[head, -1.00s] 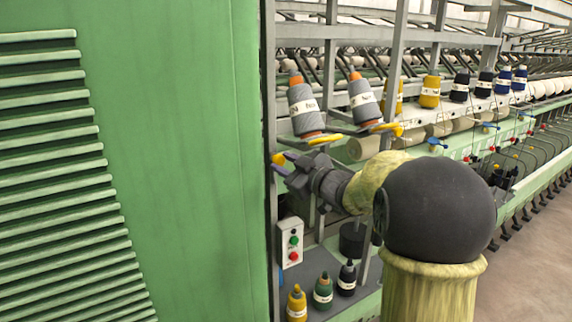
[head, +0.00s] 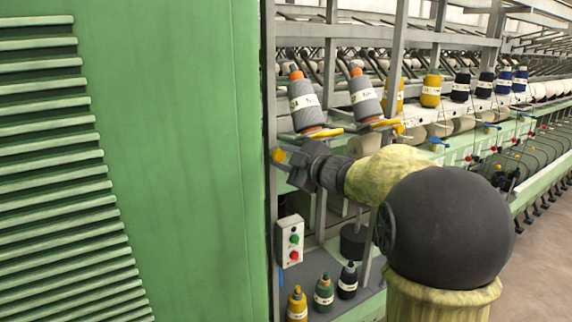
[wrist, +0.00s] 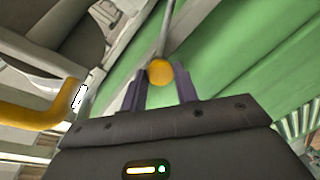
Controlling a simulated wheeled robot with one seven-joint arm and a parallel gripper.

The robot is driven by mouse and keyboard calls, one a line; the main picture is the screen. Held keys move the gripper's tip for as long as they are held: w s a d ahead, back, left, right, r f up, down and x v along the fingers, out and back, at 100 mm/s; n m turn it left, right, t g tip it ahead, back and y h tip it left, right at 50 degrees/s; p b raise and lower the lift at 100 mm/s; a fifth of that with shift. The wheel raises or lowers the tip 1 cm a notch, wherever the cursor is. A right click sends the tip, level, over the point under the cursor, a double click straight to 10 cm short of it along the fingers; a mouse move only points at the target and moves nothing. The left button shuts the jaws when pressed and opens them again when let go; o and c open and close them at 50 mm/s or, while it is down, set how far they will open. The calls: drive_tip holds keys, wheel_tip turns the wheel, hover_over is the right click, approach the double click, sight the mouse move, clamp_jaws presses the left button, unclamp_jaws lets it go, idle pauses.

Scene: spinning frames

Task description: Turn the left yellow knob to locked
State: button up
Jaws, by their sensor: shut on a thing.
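The left yellow knob (head: 278,155) is a small round ball beside the edge of the green panel. In the wrist view the knob (wrist: 160,72) sits between the tips of my two dark fingers, with a thin grey rod running behind it. My gripper (head: 284,158) reaches in from the right and is shut on this knob; it also shows in the wrist view (wrist: 163,88). The finger faces against the knob are partly hidden. Any locked marking cannot be made out.
A yellow handle (wrist: 35,112) is close to the left of my gripper in the wrist view. Grey yarn cones (head: 306,103) stand just above my wrist. A button box (head: 290,241) hangs below, with several small bobbins (head: 324,292) under it. The green panel (head: 180,150) is close on the left.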

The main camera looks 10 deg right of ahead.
drive_tip(key=n+h+b, duration=0.1)
drive_tip(key=n+b, duration=0.1)
drive_tip(key=n, duration=0.3)
drive_tip(key=shift+a+n+b, duration=0.15)
drive_tip(key=shift+n+b, duration=0.15)
drive_tip(key=shift+b, duration=0.05)
drive_tip(key=n+h+b, duration=0.2)
drive_tip(key=n, duration=0.2)
drive_tip(key=shift+a+n+b, duration=0.1)
drive_tip(key=shift+n+b, duration=0.2)
drive_tip(key=shift+n, duration=0.1)
drive_tip(key=o, duration=0.7)
drive_tip(key=shift+r, duration=0.1)
drive_tip(key=shift+s, duration=0.1)
drive_tip(key=b+v, duration=0.1)
drive_tip(key=v, duration=1.6)
drive_tip(key=shift+s, duration=0.2)
